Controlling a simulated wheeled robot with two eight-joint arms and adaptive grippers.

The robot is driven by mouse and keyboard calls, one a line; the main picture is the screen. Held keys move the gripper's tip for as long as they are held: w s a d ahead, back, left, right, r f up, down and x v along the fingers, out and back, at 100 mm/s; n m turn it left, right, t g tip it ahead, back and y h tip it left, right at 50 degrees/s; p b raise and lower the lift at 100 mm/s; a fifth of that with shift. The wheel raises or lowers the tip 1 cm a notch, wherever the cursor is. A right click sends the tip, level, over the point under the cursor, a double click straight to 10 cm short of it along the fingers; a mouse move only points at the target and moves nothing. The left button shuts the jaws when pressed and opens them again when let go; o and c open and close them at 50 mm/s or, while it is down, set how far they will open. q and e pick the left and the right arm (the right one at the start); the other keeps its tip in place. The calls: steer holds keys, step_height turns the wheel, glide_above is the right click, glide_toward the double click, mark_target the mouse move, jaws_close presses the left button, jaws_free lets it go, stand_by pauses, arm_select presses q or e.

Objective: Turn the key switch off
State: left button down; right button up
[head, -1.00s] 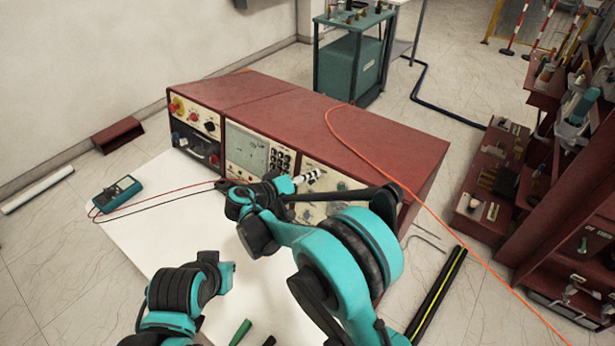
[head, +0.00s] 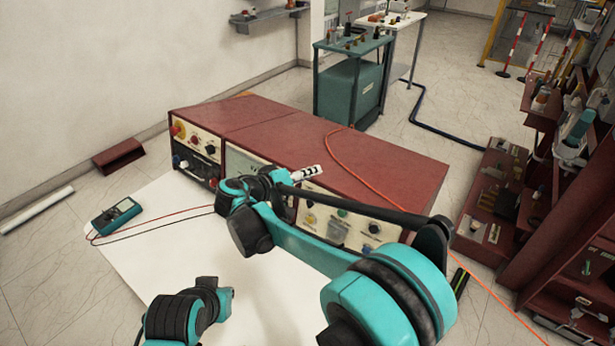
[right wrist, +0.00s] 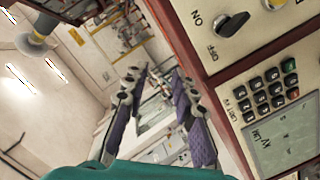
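The black switch knob (right wrist: 232,24) with ON and OFF beside it shows at the top of the right wrist view, on the light panel of the red console (head: 390,165). It looks turned at a slant; which mark it points to is unclear. In the head view this part of the panel is small and partly behind my right arm. My right gripper (right wrist: 160,76) is open and empty, its two purple-padded fingers apart, beside the console's edge and clear of the knob. In the head view its pale fingers (head: 306,173) show before the console. My left gripper is not visible, only its arm.
A keypad (right wrist: 266,95) and screen (right wrist: 285,138) lie beside the knob's panel. A teal multimeter (head: 116,216) with leads lies on the white tabletop (head: 150,250). An orange cable (head: 362,175) crosses the console. Red shelving (head: 555,200) stands at the right.

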mark_target(308, 199)
steer(key=s+a+f+m+g+y+p, duration=0.1)
steer(key=s+a+f+m+g+y, duration=0.1)
steer(key=s+a+f+m+g, duration=0.25)
steer(key=shift+m, duration=0.65)
steer(key=b+x, duration=0.3)
steer(key=x, duration=0.5)
steer(key=shift+w+r, duration=0.1)
steer(key=shift+w, duration=0.05)
steer(key=shift+a, duration=0.1)
steer(key=shift+c, duration=0.3)
jaws_close()
